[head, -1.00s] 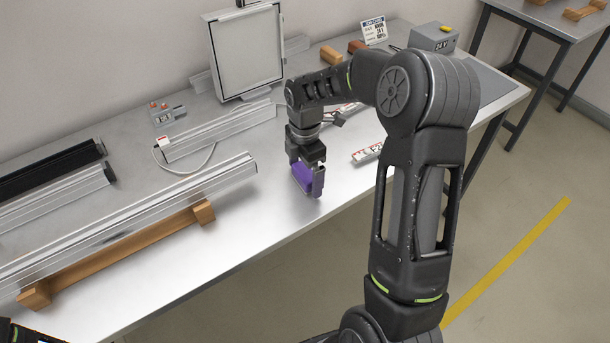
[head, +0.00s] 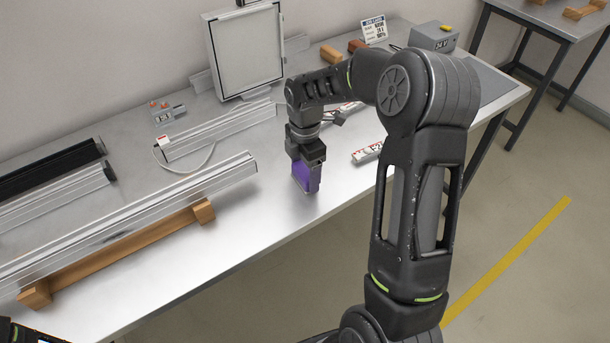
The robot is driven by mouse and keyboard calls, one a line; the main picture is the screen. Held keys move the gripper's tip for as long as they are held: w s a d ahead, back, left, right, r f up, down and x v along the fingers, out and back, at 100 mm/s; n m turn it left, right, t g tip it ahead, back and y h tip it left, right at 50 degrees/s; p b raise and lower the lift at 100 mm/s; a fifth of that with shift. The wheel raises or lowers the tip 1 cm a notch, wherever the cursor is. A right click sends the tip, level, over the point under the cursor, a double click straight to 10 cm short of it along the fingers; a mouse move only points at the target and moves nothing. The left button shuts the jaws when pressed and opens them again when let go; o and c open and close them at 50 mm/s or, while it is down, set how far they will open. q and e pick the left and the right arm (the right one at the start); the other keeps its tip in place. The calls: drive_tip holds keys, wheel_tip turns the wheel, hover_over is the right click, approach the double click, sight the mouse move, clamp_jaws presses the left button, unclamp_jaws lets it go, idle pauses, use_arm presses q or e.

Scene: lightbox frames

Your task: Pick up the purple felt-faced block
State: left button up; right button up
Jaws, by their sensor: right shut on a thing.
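The purple felt-faced block (head: 304,176) is in the middle of the head view, near the front edge of the metal table (head: 250,225). My right gripper (head: 306,172) points down from above and is shut on the block. The fingers cover part of the block, and I cannot tell whether its underside touches the table. Only a small dark piece of my left arm shows at the bottom left corner; its gripper is out of view.
A long aluminium profile (head: 130,222) rests on wooden supports (head: 203,211) to the left. A shorter profile (head: 220,131) with a white cable lies behind. A framed panel (head: 246,52) stands at the back. A red-and-white labelled strip (head: 367,154) lies right of the gripper. Bare table lies in front.

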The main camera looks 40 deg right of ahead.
sight(305, 170)
drive_tip(key=c, duration=0.4)
drive_tip(key=shift+r, duration=0.15)
wheel_tip(305, 170, up, 10)
drive_tip(key=shift+f+b, duration=0.1)
drive_tip(key=shift+b, duration=0.55)
drive_tip(key=o, duration=0.8)
drive_tip(key=c, duration=0.6)
